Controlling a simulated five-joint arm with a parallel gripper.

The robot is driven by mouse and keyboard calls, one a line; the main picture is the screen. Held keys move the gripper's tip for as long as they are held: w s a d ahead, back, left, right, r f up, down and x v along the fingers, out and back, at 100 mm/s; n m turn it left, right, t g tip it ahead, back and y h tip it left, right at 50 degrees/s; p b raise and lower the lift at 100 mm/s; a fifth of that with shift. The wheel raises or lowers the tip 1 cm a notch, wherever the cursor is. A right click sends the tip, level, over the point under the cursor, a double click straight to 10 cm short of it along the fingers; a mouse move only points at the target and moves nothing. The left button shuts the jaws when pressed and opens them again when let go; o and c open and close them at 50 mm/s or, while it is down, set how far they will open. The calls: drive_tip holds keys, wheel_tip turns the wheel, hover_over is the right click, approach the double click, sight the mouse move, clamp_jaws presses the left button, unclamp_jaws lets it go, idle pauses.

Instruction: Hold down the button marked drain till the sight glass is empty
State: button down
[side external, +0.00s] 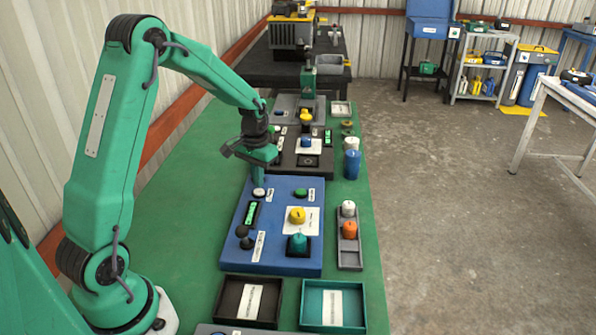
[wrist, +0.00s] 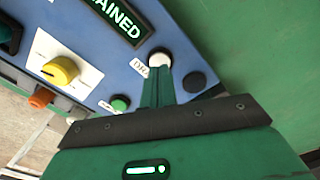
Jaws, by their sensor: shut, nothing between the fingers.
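The blue panel (side external: 275,258) carries a white round button (side external: 258,192) at its far left. In the wrist view a label beginning "DRA" (wrist: 140,68) lies beside this white button (wrist: 160,57); the rest is covered. My gripper (side external: 258,183) is shut and empty, pointing down at the white button. In the wrist view my fingertips (wrist: 160,76) meet the button's near edge; I cannot tell whether it is pressed. A green-lit display (wrist: 122,22) shows "AINED", its start cut off; it also shows in the side view (side external: 252,214). I cannot make out a separate sight glass.
The panel also has a green button (side external: 300,191), a yellow knob (side external: 297,215), a teal knob (side external: 298,243) and black knobs (side external: 242,231). A grey tray (side external: 349,253) stands to its right. Black (side external: 230,297) and teal (side external: 358,300) trays lie in front.

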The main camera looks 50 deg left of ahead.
drive_tip(key=shift+r, duration=2.45)
drive_tip(key=shift+r, duration=0.15)
drive_tip(key=s+d+r+m+t, duration=0.2)
drive_tip(key=s+d+r+t, duration=0.1)
drive_tip(key=s+d+r, duration=0.7)
drive_tip(key=s+d+r+m+t, duration=0.1)
drive_tip(key=s+d+r+t, duration=0.1)
drive_tip(key=s+d, duration=0.4)
drive_tip(key=s+r, duration=0.1)
drive_tip(key=s, duration=0.2)
drive_tip(key=shift+s+d+t, duration=0.3)
drive_tip(key=shift+s, duration=0.05)
